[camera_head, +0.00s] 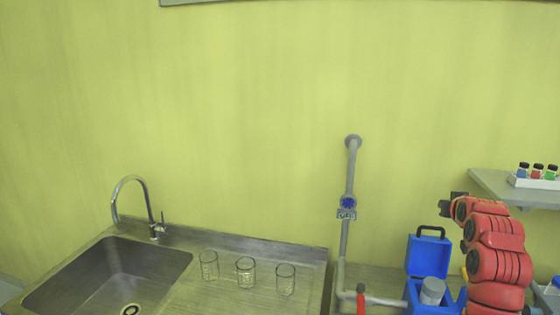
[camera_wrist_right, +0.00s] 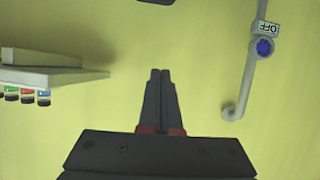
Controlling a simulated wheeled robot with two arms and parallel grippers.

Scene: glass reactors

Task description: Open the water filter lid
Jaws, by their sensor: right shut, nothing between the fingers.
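A blue box (camera_head: 416,299), apparently the water filter, stands at the lower right in the head view. Its blue lid (camera_head: 428,257) stands upright at the back, with a dark handle on top, so the box looks open. A grey-white cylinder (camera_head: 432,290) shows inside or at the front of it; its lower part is hidden. My right gripper (camera_head: 445,207) is above and slightly right of the raised lid, apart from it in the picture. In the right wrist view the fingers (camera_wrist_right: 160,78) are together and empty, with the wall behind them. My left gripper is not in view.
A wall pipe with a blue valve (camera_head: 347,202) runs down left of the box; the valve (camera_wrist_right: 263,47) also shows in the wrist view. A shelf (camera_head: 510,189) holds a rack of small bottles. Several glasses (camera_head: 245,272) stand beside the sink (camera_head: 100,275).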

